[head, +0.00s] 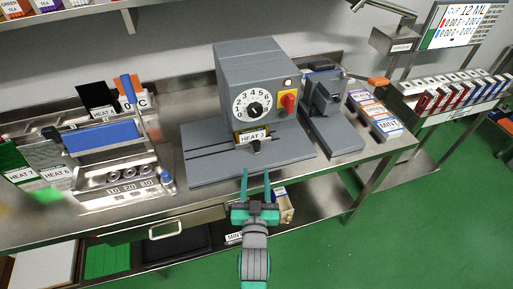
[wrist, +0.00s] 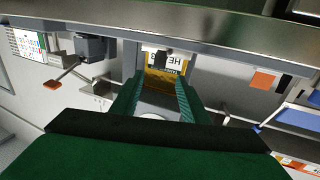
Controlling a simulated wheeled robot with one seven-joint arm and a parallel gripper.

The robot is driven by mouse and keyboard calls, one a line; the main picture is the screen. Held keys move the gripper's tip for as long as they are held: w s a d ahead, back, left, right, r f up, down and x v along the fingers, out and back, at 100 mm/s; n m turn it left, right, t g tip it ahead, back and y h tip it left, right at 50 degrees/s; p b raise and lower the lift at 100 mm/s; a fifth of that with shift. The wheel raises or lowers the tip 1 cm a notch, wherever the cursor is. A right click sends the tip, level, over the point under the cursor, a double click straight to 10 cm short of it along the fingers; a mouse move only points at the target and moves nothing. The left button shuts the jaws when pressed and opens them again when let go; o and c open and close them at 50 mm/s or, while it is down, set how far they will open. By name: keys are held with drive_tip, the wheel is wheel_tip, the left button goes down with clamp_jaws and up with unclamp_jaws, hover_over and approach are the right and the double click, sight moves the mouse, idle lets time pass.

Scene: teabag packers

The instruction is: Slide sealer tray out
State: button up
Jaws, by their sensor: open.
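The sealer (head: 246,75) is a grey box with a numbered dial and a red switch, standing on a grey base plate on the steel bench. Its tray front (head: 250,134) shows low on the front face, with a white "HEAT 3" label and a small dark knob (head: 256,147). My gripper (head: 256,175) is open and empty, fingers pointing at the tray from the front, apart from the knob in the head view. In the wrist view my gripper (wrist: 158,90) has its fingers on either side of the yellow-and-white tray front (wrist: 160,80), with the dark knob (wrist: 161,60) beyond the tips.
A second grey device (head: 325,105) stands right of the sealer, beside labelled boxes (head: 375,115). A steel rack (head: 115,165) with labelled plates is at the left. A drawer (head: 165,230) sits under the bench edge. The base plate's front is clear.

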sight(257, 147)
drive_tip(key=shift+w+r, duration=0.2)
drive_tip(key=shift+w, duration=0.3)
drive_tip(key=shift+w+r, duration=0.2)
drive_tip(key=shift+w, duration=0.25)
drive_tip(key=w, duration=0.9)
drive_tip(key=shift+w, duration=0.35)
clamp_jaws()
